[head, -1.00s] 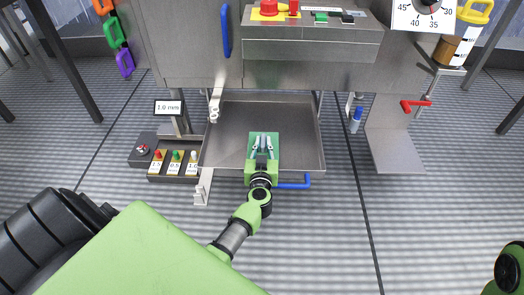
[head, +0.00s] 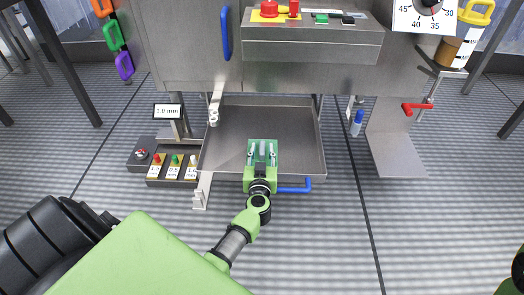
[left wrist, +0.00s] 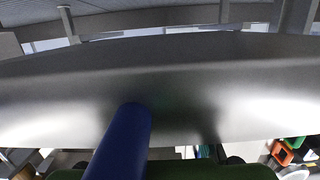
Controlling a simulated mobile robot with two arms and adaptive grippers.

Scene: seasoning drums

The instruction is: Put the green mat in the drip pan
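The green mat (head: 271,146) is a small flat green rectangle, seen in the head view over the front middle of the grey metal drip pan (head: 225,135). My left gripper (head: 262,153) overlaps the mat and comes in over the pan's front edge. I cannot tell whether its fingers grip the mat or lie on it. The pan has a blue handle (head: 296,187) just right of the gripper. In the left wrist view, a blue bar (left wrist: 122,145) stands before a broad metal surface (left wrist: 230,95), with dark green along the bottom edge. My right gripper is out of view.
A panel with coloured buttons (head: 172,184) stands left of the pan, below a small display (head: 168,111). The machine body (head: 180,55) is above and behind the pan. Floor in front is clear.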

